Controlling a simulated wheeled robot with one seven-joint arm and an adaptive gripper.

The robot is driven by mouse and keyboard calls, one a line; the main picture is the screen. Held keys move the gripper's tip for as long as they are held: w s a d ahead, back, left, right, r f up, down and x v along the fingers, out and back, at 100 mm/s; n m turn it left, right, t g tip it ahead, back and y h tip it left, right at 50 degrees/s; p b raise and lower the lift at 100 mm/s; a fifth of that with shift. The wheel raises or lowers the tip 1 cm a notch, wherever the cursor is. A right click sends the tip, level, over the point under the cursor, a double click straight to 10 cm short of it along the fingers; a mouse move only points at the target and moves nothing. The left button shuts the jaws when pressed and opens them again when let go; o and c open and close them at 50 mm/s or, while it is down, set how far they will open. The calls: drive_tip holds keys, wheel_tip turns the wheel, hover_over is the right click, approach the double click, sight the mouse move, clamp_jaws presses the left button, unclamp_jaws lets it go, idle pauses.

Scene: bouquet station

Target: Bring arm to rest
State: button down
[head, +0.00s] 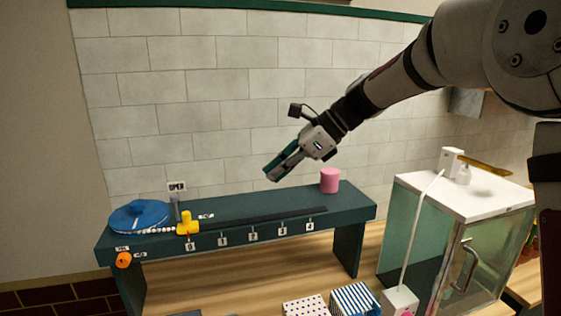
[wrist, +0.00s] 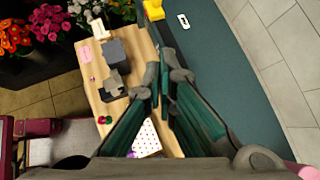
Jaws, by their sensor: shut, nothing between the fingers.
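My gripper (head: 269,175) is in the air above the green bench (head: 255,205) in the head view, with its fingers pointing down and to the left. The fingers are shut with nothing between them. They also show in the wrist view (wrist: 161,75), above the bench's front edge. My arm reaches in from the upper right of the head view and is clear of the bench top. A pink cylinder (head: 330,181) stands on the bench to the right of the gripper, apart from it.
A blue round device (head: 139,216) and a yellow piece (head: 187,223) sit at the bench's left. A glass cabinet (head: 466,250) stands at right. Patterned boxes (head: 355,299) lie on the wooden surface below. Flowers (wrist: 50,22) show in the wrist view's upper left.

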drive_tip(key=s+d+f+n+t+h+b, duration=0.2)
drive_tip(key=s+d+f+n+h+b, duration=0.1)
drive_tip(key=s+d+n, duration=0.6)
drive_tip(key=s+d+f+n+t+h+b, duration=0.2)
drive_tip(key=s+d+f+n+h, duration=0.4)
drive_tip(key=s, duration=0.9)
drive_tip(key=d+n+b, duration=0.1)
drive_tip(key=d+n, duration=0.2)
drive_tip(key=d, duration=0.1)
drive_tip(key=shift+d+f+n, duration=0.35)
drive_tip(key=shift+f+n, duration=0.05)
